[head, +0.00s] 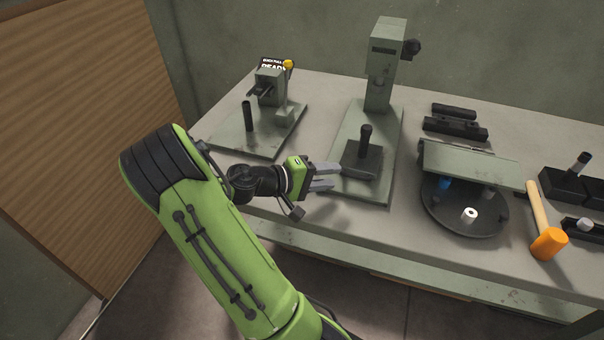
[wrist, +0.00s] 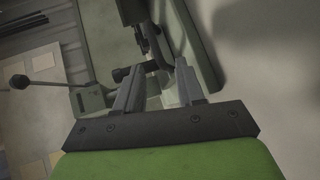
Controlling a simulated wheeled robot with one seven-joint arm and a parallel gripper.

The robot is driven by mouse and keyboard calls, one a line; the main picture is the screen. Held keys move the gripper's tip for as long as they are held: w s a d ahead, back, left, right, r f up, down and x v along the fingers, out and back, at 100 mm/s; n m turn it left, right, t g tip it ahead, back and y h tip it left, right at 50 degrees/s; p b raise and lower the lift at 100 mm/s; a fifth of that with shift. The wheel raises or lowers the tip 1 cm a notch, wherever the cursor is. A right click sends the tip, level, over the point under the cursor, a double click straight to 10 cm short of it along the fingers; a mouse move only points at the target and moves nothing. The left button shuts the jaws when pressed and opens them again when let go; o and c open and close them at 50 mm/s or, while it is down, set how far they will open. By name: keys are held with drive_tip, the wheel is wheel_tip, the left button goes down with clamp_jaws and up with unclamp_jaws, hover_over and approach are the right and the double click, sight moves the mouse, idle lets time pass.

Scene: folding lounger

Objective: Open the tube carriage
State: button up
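No part is labelled as the tube carriage, and I cannot tell for sure which one it is. The middle fixture has a tall grey column (head: 379,75) on a grey base plate (head: 375,125). A dark block (head: 358,160) with an upright black handle (head: 366,140) sits at its front. My gripper (head: 322,177) is at the left front edge of this plate, beside the block. Its fingers are apart in the wrist view (wrist: 158,88). A dark handle-like part (wrist: 147,68) shows between and beyond the fingertips there; I see no grip on it.
On the left stands a smaller fixture (head: 270,85) with a black post (head: 247,116) and a yellow ball (head: 288,64). Right of the middle are black bars (head: 455,128), a round dark tray (head: 445,215) under a tilted plate (head: 468,163), and an orange mallet (head: 548,243).

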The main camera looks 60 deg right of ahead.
drive_tip(key=p+v, duration=0.3)
drive_tip(key=v, duration=0.9)
drive_tip(key=shift+w+a+r, duration=0.2)
drive_tip(key=shift+a, duration=0.15)
drive_tip(key=s+a+r+n+t+y+p, duration=0.3)
drive_tip(key=a+r+t+y, duration=0.3)
drive_tip(key=a, duration=0.6)
drive_tip(key=s+a+r+n+t+y+p, duration=0.3)
drive_tip(key=a+r+t+y+p, duration=0.3)
drive_tip(key=a+r, duration=0.5)
drive_tip(key=shift+s+a+n+t, duration=0.3)
drive_tip(key=shift+s+a+t, duration=0.2)
drive_tip(key=shift+a+t, duration=0.4)
